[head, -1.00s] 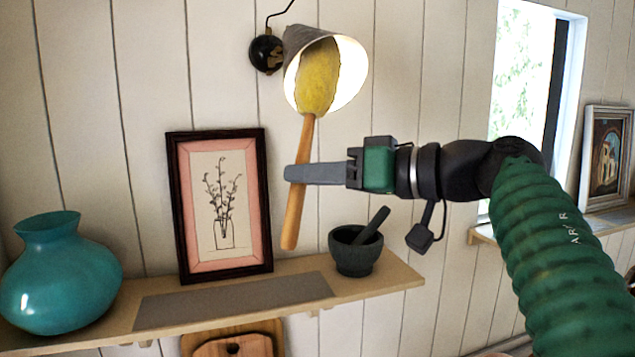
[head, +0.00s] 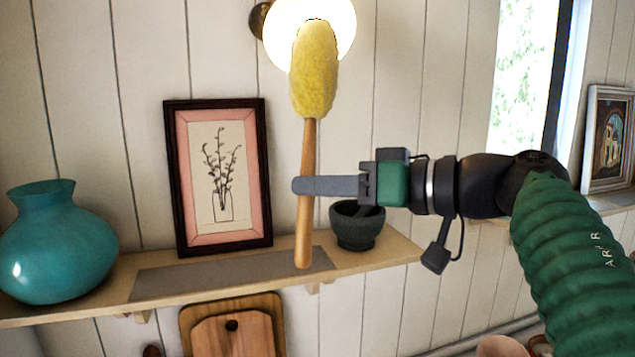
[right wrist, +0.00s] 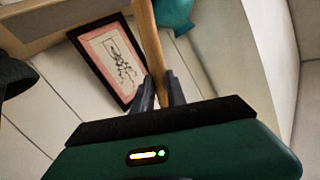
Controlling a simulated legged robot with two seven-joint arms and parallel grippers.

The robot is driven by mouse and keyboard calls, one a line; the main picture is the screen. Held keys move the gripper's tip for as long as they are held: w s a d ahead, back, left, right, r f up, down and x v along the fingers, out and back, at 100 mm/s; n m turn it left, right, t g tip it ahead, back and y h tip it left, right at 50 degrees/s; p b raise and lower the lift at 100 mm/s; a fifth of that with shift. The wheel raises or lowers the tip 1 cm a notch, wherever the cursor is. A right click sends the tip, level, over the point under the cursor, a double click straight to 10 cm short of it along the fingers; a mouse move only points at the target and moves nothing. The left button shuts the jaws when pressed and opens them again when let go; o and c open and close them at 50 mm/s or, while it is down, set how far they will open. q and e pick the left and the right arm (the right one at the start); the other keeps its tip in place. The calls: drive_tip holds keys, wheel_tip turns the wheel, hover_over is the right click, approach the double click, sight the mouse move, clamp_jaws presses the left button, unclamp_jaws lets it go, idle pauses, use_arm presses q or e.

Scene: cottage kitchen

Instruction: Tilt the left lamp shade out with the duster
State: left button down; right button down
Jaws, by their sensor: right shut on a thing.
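The yellow duster (head: 315,75) stands upright in the head view, its fluffy head up and its wooden handle down. My right gripper (head: 305,186) is shut on the handle; in the right wrist view its fingers (right wrist: 161,92) close around the handle (right wrist: 150,45). The lamp shade (head: 283,22) is at the top of the head view. Its lit white opening faces me, and its upper part is cut off by the frame. The duster head overlaps the opening in the picture; I cannot tell if they touch. My left gripper is not in view.
A wall shelf (head: 382,257) runs below, with a teal vase (head: 58,245) at left and a dark mortar (head: 357,232) behind my gripper. A framed plant picture (head: 183,222) stands between them. Cutting boards (head: 232,345) show below the shelf. A window is at right.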

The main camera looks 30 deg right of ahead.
sight(304, 228)
drive_tip(key=shift+s+a+f+b, duration=0.3)
drive_tip(key=shift+s+f+b, duration=0.4)
drive_tip(key=shift+f, duration=0.25)
drive_tip(key=shift+s+a+f+b, duration=0.1)
drive_tip(key=shift+s+f+b, duration=1)
drive_tip(key=shift+s+f, duration=0.2)
drive_tip(key=s+f+b, duration=0.1)
drive_tip(key=b, duration=0.2)
drive_tip(key=s+a+f+b, duration=0.1)
drive_tip(key=s+f+b, duration=0.1)
drive_tip(key=b, duration=0.2)
drive_tip(key=shift+s+f, duration=0.1)
drive_tip(key=shift+s, duration=0.1)
